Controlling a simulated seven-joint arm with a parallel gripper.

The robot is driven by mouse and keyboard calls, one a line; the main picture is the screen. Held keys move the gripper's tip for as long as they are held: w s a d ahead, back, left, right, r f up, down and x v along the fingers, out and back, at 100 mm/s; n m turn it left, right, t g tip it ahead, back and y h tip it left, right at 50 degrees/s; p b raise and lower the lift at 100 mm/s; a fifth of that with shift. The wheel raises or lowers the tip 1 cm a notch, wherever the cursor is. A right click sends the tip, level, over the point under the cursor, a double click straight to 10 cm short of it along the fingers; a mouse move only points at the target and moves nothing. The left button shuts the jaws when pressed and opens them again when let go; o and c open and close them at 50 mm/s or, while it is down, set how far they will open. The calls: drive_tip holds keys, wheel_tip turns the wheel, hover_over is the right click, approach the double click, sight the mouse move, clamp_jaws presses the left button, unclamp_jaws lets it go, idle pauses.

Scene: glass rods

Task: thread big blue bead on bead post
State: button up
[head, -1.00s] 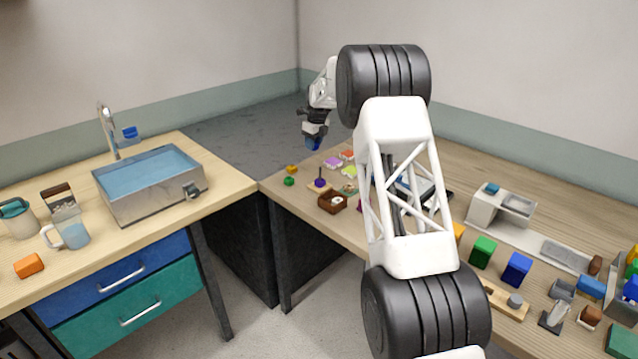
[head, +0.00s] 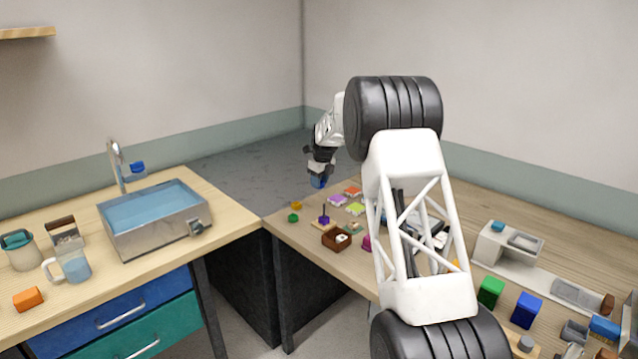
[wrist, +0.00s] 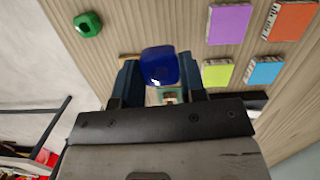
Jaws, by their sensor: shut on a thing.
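The big blue bead (wrist: 160,66) is held between the two fingers of my gripper (wrist: 160,84) in the wrist view. In the head view my gripper (head: 319,178) hangs above the far left part of the right-hand table, with the blue bead (head: 318,184) at its tip. The bead post (head: 323,212) stands below it on a small wooden base, with a purple bead (head: 323,220) low on it. The held bead is apart from the post. In the wrist view the post is not clearly visible; the bead and gripper may hide it.
A green bead (head: 293,218) and a yellow bead (head: 296,206) lie left of the post. Coloured square tiles (head: 337,200) lie behind and to the right. A small brown box (head: 336,239) stands in front. The left table with the sink (head: 157,221) is separate.

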drive_tip(key=r, duration=0.2)
hover_over(324, 215)
drive_tip(key=shift+w+d+f+m, duration=0.1)
drive_tip(key=shift+w+f+m, duration=0.1)
drive_tip(key=shift+m, duration=0.2)
drive_tip(key=shift+f, duration=0.25)
idle(0.4)
drive_tip(key=shift+f, duration=2.95)
drive_tip(key=o, duration=1)
drive_tip(key=shift+r, duration=0.1)
